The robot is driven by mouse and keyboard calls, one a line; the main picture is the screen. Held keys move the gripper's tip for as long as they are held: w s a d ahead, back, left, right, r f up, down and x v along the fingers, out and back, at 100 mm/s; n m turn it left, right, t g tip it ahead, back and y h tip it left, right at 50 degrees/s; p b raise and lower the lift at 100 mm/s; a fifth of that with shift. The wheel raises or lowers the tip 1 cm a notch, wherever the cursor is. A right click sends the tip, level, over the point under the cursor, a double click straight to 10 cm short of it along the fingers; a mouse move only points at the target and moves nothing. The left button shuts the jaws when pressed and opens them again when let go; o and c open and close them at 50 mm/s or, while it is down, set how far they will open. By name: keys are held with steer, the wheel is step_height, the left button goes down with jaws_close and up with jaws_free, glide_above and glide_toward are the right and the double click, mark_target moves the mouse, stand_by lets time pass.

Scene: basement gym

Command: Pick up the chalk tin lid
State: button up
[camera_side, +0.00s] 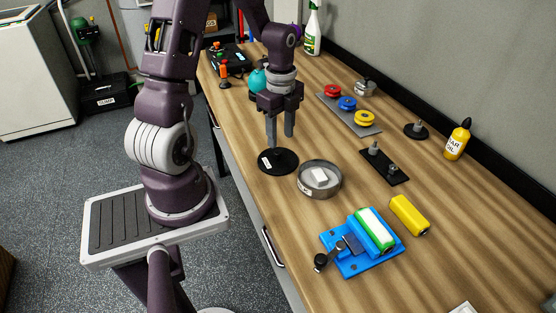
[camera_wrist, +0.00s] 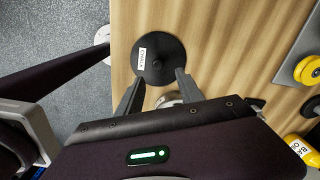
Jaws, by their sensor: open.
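The chalk tin lid (camera_side: 285,166) is a flat black disc with a white label, lying on the wooden bench near its left edge. In the wrist view the lid (camera_wrist: 170,48) shows a small dark knob in its middle, and the label reads CHALK. My gripper (camera_side: 280,141) is open and empty, fingers pointing down. Its fingertips are over the lid's far side in the side view. In the wrist view my gripper (camera_wrist: 158,78) has one fingertip at each side of the lid's lower part. I cannot tell whether they touch it. The open metal tin (camera_side: 320,192) beside the lid holds a white block.
A blue vise-like fixture (camera_side: 350,262) and a yellow block (camera_side: 409,214) lie nearer the camera. A teal round object (camera_side: 257,80) is behind my gripper.

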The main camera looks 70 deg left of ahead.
mark_target(278, 152)
steer(key=f, duration=0.5)
steer(key=shift+s+a+f, duration=0.25)
steer(key=shift+a+f, duration=0.05)
steer(key=shift+f, duration=0.1)
steer(key=shift+c, duration=0.4)
jaws_close()
